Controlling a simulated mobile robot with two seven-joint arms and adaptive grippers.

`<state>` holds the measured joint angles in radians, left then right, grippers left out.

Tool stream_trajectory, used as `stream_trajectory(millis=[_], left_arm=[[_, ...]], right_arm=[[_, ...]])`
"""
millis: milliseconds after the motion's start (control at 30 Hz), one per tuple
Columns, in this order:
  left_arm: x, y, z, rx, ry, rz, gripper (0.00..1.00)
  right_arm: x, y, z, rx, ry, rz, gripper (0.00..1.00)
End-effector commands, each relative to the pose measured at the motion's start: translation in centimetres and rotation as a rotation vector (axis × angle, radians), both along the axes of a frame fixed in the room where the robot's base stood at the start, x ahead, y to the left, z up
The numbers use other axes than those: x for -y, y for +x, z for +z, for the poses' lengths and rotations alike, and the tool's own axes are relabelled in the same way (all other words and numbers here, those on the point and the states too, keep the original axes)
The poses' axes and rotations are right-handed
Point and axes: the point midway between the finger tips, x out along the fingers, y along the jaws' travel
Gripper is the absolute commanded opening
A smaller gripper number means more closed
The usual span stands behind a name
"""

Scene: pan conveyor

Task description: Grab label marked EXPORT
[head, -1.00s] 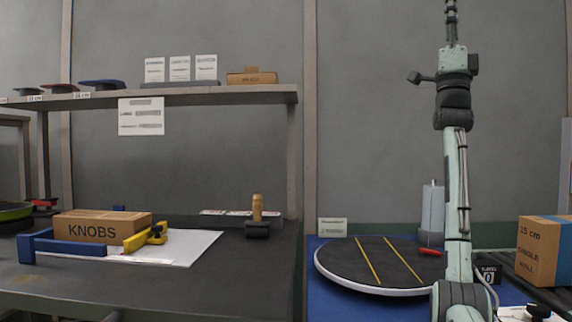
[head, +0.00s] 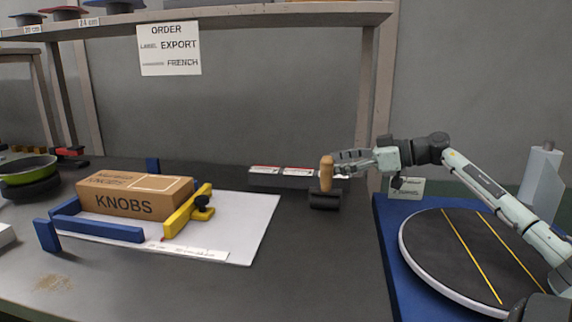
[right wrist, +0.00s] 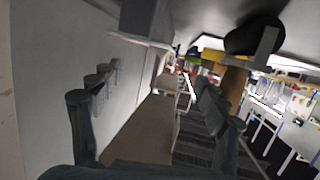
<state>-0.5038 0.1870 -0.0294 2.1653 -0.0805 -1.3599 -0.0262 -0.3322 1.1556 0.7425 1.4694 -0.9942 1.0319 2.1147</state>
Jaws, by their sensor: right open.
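Several white labels with red bands lie in a row at the back of the bench; the left one (head: 265,170) and the middle one (head: 298,172) show plainly, and the right one is partly hidden. Their print is too small to tell which is marked EXPORT. My right gripper (head: 342,160) reaches in from the right at the right end of this row, near the roller's wooden handle. In the right wrist view its two fingers (right wrist: 155,112) are spread apart with nothing between them. My left gripper is not in view.
An order sheet (head: 170,50) on the shelf reads EXPORT and FRENCH. A roller (head: 325,200) with an upright wooden handle stands before the labels. A KNOBS carton (head: 135,195) sits among blue and yellow stops at left. A round turntable (head: 450,260) is at right.

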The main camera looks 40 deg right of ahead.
Motion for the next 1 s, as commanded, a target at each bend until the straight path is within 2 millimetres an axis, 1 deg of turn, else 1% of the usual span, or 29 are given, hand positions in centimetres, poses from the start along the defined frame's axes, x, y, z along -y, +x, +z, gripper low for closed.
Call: stream_trajectory(millis=[33, 167, 367, 600, 700, 833, 1000], left_arm=[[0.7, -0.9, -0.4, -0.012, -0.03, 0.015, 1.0], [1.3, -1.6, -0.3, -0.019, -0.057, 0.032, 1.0], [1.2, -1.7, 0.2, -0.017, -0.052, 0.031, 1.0], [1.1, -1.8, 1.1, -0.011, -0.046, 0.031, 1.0], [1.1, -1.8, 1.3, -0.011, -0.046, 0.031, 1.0], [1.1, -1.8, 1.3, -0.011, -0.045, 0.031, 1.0], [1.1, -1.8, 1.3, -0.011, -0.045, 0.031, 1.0]], right_arm=[[0.0, -0.1, -0.7, -0.021, 0.0, 0.0, 0.75], [-0.6, 0.9, -1.5, -0.039, 0.002, 0.001, 0.75], [-1.1, 2.3, -1.8, -0.036, 0.002, -0.001, 0.75], [-1.8, 5.0, -2.5, -0.033, 0.003, -0.001, 0.75], [-2.4, 5.8, -2.7, -0.032, 0.003, -0.001, 0.75], [-2.7, 6.5, -3.0, -0.033, 0.003, -0.001, 0.75], [-2.8, 6.6, -3.2, -0.035, 0.003, -0.002, 0.75]])
